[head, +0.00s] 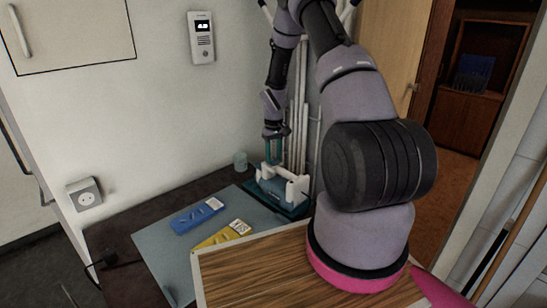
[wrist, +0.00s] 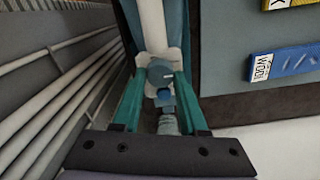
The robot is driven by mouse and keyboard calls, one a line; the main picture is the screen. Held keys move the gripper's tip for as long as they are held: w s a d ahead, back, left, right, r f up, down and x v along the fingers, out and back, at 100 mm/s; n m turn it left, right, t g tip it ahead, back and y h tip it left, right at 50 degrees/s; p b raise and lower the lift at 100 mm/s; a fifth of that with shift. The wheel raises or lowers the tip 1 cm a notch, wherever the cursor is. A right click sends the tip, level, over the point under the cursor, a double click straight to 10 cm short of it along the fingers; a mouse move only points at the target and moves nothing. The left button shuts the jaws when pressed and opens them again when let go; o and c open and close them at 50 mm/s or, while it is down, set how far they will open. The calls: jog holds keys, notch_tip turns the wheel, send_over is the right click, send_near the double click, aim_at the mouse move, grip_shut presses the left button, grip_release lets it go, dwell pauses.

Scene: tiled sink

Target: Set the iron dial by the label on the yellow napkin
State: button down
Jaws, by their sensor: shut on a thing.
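The iron (head: 291,190), white and teal, stands at the back of the table by the wall. Its blue dial (wrist: 160,73), with a pale pointer mark, shows in the wrist view between the teal fingers of my gripper (wrist: 160,85). My gripper (head: 273,158) reaches down from above and is shut on the dial. The yellow napkin (head: 213,240) lies on a grey-blue mat with a white label at its right end. In the wrist view the yellow napkin (wrist: 282,3) is cut off, and only a "K" of its label shows.
A blue napkin (head: 192,218) lies beside the yellow one; its label (wrist: 261,67) reads "WOOL". A small glass (head: 240,161) stands left of the iron. A wood-grain board (head: 255,270) is in front. White pipes (wrist: 60,85) run close to the left of my gripper in the wrist view.

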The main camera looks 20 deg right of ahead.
aim_at(274, 159)
jog(key=shift+m, duration=0.9)
jog(key=shift+c, duration=2.2)
grip_release()
notch_tip(274, 159, up, 11)
